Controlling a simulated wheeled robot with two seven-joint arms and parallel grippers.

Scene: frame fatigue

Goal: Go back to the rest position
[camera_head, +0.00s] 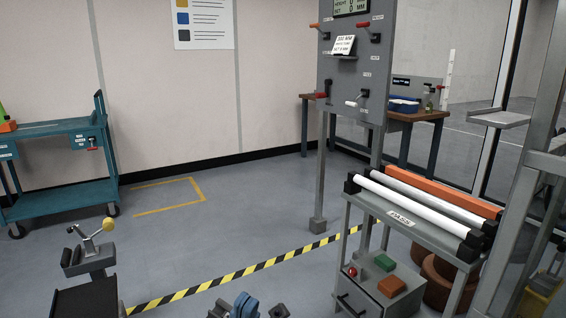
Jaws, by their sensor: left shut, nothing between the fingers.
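The task names no object. What seems to be my left gripper (245,305) shows low in the middle of the head view, as blue and dark grey parts over the grey floor. It is shut and empty, and most of it is cut off by the bottom edge. My right gripper is not in view.
A clamp-like fixture with a yellow knob (89,246) stands at lower left. A teal cart (55,128) stands at left. A grey control panel (349,62) and a rack (405,226) with white and orange tubes stand at right. Striped tape (245,270) crosses the open floor.

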